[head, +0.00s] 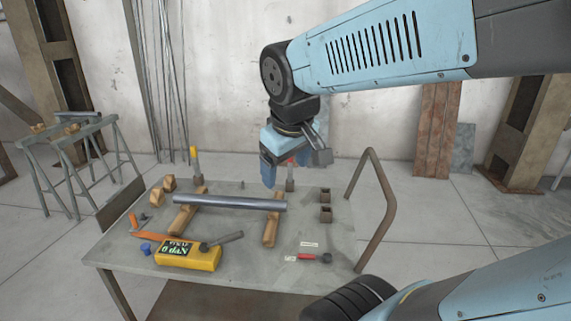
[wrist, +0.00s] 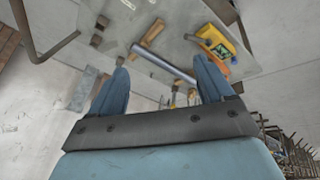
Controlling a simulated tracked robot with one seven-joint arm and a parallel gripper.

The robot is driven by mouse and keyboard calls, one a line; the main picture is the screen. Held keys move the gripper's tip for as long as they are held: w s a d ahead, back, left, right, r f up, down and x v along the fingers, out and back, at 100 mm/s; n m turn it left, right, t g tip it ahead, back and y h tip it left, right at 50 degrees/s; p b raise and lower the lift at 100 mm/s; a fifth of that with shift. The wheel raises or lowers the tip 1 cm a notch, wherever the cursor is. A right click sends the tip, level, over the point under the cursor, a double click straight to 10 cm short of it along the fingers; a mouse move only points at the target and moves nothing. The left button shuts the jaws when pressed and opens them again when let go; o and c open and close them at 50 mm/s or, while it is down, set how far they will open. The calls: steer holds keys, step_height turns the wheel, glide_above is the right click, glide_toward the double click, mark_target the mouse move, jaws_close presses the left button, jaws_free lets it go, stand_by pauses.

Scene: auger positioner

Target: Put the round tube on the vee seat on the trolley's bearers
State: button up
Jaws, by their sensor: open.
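A grey round tube (head: 229,202) lies across two wooden bearers, the left one (head: 186,216) and the right one (head: 270,232), on the trolley (head: 235,265). The tube also shows in the wrist view (wrist: 160,63), between and beyond the fingers. I cannot make out the vee shape of the seat under it at this size. My gripper (head: 277,183) is open and empty, pointing down above the far right part of the trolley, apart from the tube. Its two blue fingers frame the wrist view (wrist: 163,70).
A yellow box with a dark display (head: 188,255) sits at the trolley's front left. Small wooden blocks (head: 155,196) lie at its left, square tube pieces (head: 325,213) and a red-handled tool (head: 308,257) at its right. A brown handle (head: 380,205) rises at the right edge.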

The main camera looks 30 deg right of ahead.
steer(key=shift+s+a+r+m+t+y, duration=0.3)
steer(key=shift+s+a+r+m, duration=0.1)
steer(key=shift+s+m, duration=0.25)
steer(key=shift+s+a+r+m+t+y, duration=0.35)
steer(key=shift+s+m, duration=0.2)
steer(key=shift+m, duration=0.2)
